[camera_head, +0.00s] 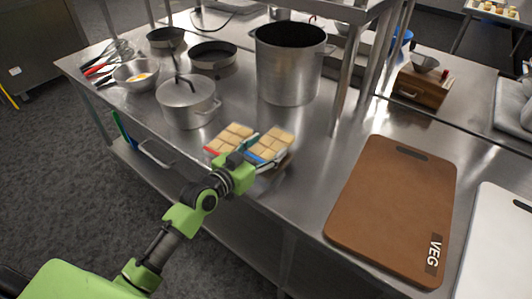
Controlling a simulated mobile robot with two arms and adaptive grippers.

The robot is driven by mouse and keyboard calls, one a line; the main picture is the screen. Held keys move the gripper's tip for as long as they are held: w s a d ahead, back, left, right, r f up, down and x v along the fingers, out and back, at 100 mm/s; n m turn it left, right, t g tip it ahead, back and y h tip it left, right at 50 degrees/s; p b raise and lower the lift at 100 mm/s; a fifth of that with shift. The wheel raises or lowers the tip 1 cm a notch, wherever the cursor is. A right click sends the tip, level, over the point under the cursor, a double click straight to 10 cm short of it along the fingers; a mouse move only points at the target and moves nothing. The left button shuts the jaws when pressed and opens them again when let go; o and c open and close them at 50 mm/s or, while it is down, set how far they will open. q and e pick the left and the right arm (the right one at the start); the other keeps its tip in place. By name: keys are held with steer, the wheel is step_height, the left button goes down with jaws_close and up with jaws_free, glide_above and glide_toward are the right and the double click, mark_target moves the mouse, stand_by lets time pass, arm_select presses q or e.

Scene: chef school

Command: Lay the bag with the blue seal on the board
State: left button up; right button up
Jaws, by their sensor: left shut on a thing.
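The bag with the blue seal (272,144) holds pale square pieces and is at the counter's front edge, in the middle of the view. My left gripper (246,155) is shut on it near its blue seal. I cannot tell whether the bag still touches the counter. A similar bag with a red seal (230,136) lies close on the left of the gripper. The brown board (395,205), marked VEG, lies flat on the counter to the right and its top is bare. My right gripper is not in view.
A lidded pot (187,103) and a tall stockpot (289,65) stand behind the bags. A shelf post (349,75) rises between the stockpot and the board. A white board (495,250) lies at the right edge. Bare steel counter (318,148) separates bags and brown board.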

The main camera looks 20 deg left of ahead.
arm_select(q)
steer(key=shift+s+f, duration=0.1)
steer(key=shift+f, duration=1)
steer(key=shift+f, duration=0.15)
steer(key=o, duration=1.1)
steer(key=shift+o, duration=0.2)
